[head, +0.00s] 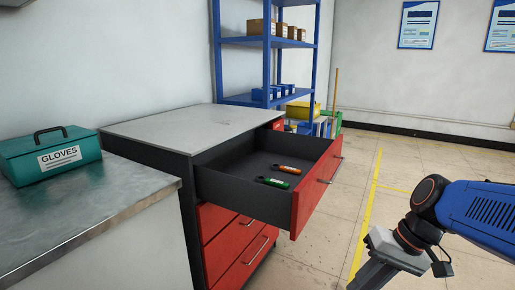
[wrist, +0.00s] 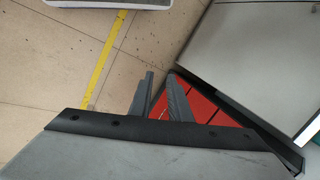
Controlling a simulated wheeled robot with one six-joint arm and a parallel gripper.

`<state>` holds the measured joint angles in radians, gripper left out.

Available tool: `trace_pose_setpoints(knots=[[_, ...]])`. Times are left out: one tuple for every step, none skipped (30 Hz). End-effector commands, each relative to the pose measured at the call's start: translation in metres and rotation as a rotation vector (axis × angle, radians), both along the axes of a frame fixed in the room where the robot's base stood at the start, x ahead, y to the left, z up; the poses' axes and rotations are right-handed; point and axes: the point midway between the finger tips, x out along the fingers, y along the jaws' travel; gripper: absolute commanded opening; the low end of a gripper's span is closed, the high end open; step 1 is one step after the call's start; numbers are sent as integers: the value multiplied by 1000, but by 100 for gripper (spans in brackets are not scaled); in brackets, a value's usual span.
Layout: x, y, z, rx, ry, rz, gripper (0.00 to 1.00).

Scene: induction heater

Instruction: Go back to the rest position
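My gripper (head: 372,272) is at the bottom right of the head view, on the end of my blue arm. Its fingertips are cut off by the lower edge there. In the wrist view my gripper's two grey fingers (wrist: 160,82) stand apart with a gap and nothing between them. The gripper is apart from the open drawer (head: 318,190), which lies to its left in the head view. A green-handled tool (head: 272,183) and an orange-handled tool (head: 287,169) lie inside the drawer.
The red drawer cabinet (head: 232,238) has a grey top (head: 175,128); its top also shows in the wrist view (wrist: 260,65). A teal gloves box (head: 50,155) sits on a metal bench (head: 75,215). A blue shelf (head: 268,60) stands behind. Tiled floor with a yellow line (head: 368,215) is clear.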

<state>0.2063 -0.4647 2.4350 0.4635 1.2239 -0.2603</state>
Motion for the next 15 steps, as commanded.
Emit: trace_pose_setpoints(knots=[[-9, -3, -1, -53, -30, 10, 17], [-13, -6, -2, -85, -46, 13, 17], [-18, -10, -3, -126, -70, 15, 17], [-21, -13, -3, -156, -88, 18, 17], [-24, -17, -4, -186, -107, 20, 17], [-28, -21, -4, -224, -136, 22, 17], [-31, -24, -3, -252, -158, 24, 17], [-33, -28, -3, -278, -179, 24, 17], [-35, -32, -2, -309, -207, 26, 17], [-37, -35, -1, -332, -227, 26, 17], [-38, -38, 0, -352, -247, 28, 17], [-40, -41, 1, -375, -272, 28, 17], [-41, -43, 2, -390, -288, 28, 17], [-41, -45, 3, -404, -304, 29, 17], [-42, -47, 4, -417, -321, 28, 17]])
